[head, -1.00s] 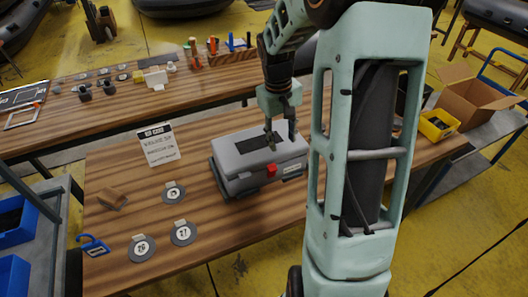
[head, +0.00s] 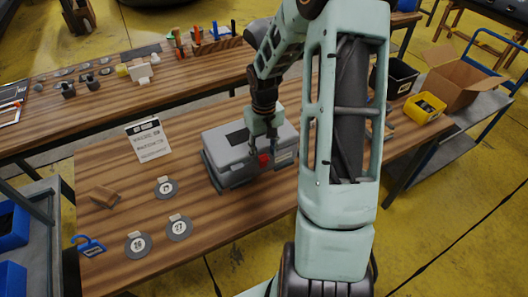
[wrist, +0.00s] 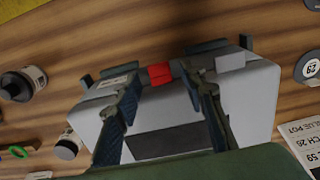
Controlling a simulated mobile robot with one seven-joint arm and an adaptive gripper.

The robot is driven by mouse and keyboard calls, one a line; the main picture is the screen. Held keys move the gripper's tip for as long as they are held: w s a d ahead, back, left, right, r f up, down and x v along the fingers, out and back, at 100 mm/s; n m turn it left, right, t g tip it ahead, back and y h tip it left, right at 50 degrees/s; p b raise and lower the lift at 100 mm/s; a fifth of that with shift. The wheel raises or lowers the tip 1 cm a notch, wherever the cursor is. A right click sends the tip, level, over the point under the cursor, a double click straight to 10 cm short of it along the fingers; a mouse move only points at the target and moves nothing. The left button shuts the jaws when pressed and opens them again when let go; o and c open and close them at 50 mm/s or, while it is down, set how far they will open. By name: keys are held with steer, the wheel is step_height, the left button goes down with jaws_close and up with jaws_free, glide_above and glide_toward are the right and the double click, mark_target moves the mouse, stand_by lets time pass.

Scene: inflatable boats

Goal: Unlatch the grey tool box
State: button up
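The grey tool box (head: 222,151) sits shut on the wooden table, with a dark panel on its lid. Its red latch (head: 264,160) is at the middle of the front edge. My gripper (head: 263,149) is over the box's front edge, pointing down at the latch. In the wrist view, my gripper (wrist: 161,78) is open, with one finger on each side of the red latch (wrist: 160,74) and gaps between them. The tool box (wrist: 255,97) fills the middle there, partly hidden by my fingers. I cannot tell whether the fingertips touch the box.
A yellow bin (head: 425,108) and cardboard box (head: 465,76) stand right. The table's front is clear.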

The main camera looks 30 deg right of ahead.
steer(key=shift+f, duration=0.4)
steer(key=shift+c, duration=0.4)
jaws_close()
